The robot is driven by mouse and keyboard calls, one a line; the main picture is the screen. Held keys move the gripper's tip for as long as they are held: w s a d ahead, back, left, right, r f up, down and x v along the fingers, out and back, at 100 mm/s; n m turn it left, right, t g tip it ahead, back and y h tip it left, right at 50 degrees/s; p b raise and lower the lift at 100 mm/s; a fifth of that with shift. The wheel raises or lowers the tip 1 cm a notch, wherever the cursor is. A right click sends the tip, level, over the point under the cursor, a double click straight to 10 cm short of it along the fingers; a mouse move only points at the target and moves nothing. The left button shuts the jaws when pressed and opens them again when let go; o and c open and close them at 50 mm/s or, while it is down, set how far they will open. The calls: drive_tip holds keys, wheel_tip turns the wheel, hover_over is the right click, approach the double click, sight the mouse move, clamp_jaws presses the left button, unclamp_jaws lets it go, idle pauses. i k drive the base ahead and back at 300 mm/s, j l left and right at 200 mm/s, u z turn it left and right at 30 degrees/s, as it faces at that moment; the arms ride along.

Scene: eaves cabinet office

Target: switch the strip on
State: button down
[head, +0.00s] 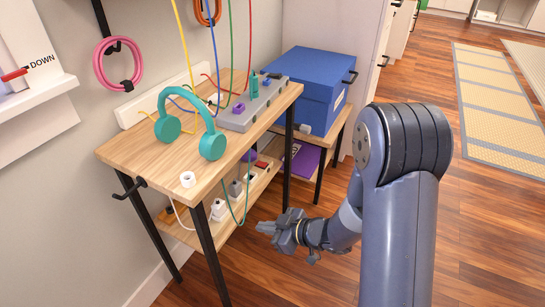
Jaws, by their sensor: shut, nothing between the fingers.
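Several white and grey plugs (219,208) stand in a row on the lower shelf of the wooden table, with a red piece (262,164) at the far end of the row. They may sit on the strip, but its body and switch are too small and hidden to tell. A grey block (236,122) with purple and teal pieces lies on the tabletop, with coloured cords above it. My gripper (265,227) is shut and empty, to the right of the lower shelf and apart from it, with its fingers pointing left.
Teal headphones (212,145) and a small white roll (187,179) are on the tabletop (140,150). A blue box (310,75) sits behind.

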sight(260, 164)
drive_tip(key=i+l, duration=0.1)
drive_tip(key=i, duration=0.4)
drive_tip(key=i+l, duration=0.15)
drive_tip(key=i, duration=0.35)
